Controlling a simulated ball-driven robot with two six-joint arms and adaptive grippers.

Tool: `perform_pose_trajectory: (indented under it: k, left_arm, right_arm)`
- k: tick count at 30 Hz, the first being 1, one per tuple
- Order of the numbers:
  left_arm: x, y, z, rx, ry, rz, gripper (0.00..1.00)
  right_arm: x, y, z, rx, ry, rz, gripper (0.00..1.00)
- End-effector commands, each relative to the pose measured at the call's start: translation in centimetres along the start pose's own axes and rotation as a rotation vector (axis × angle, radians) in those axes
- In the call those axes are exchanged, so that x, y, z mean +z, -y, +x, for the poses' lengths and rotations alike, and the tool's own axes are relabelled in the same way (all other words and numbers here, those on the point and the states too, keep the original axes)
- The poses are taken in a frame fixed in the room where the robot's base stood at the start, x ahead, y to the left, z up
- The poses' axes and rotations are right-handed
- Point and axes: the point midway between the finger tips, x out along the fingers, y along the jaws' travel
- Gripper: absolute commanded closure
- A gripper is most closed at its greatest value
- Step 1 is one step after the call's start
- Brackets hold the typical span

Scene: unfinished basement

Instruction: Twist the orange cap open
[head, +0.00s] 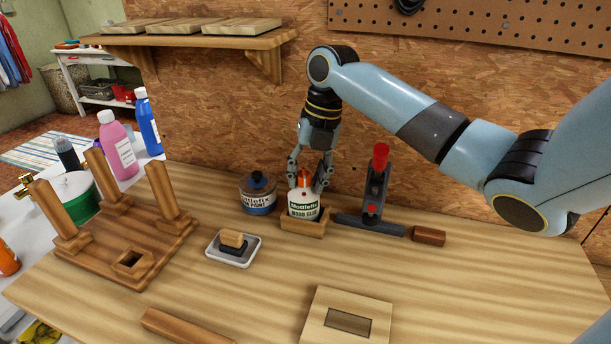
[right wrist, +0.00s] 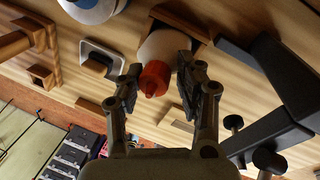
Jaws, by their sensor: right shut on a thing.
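A white glue bottle (head: 304,204) with a green and dark label stands upright in a small wooden holder (head: 291,222) at the back of the bench. Its orange cap (head: 304,177) is on top. My right gripper (head: 309,180) points down over the bottle from above, its fingers on either side of the cap. In the right wrist view the orange cap (right wrist: 154,78) sits between the two dark finger pads of my right gripper (right wrist: 157,85), and the bottle (right wrist: 163,46) is behind it. The turn of the cap on the neck cannot be told. My left gripper is not in view.
A paint jar (head: 258,194) stands just left of the bottle. A dark clamp with red parts (head: 375,185) stands close on its right, with a wooden handle (head: 428,236) beyond. A small tray (head: 233,249), a wooden stool frame (head: 122,240) and a square block (head: 347,318) lie nearer.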

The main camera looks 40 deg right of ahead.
Motion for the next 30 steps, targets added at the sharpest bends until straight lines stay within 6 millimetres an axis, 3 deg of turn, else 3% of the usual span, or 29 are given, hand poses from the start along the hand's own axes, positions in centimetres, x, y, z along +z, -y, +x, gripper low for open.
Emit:
perform_pose_trajectory:
  k: [11, 21, 30]
  left_arm:
    - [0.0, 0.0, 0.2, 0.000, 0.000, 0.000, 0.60]
    - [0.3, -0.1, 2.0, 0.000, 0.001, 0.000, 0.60]
    - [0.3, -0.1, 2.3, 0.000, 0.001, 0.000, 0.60]
  right_arm:
    - [-0.1, -0.2, 0.2, 0.007, -0.012, -0.041, 0.82]
    - [-0.1, -0.2, 0.4, 0.009, -0.076, -0.361, 0.83]
    - [-0.2, -0.2, 0.2, 0.009, -0.095, -0.456, 0.84]
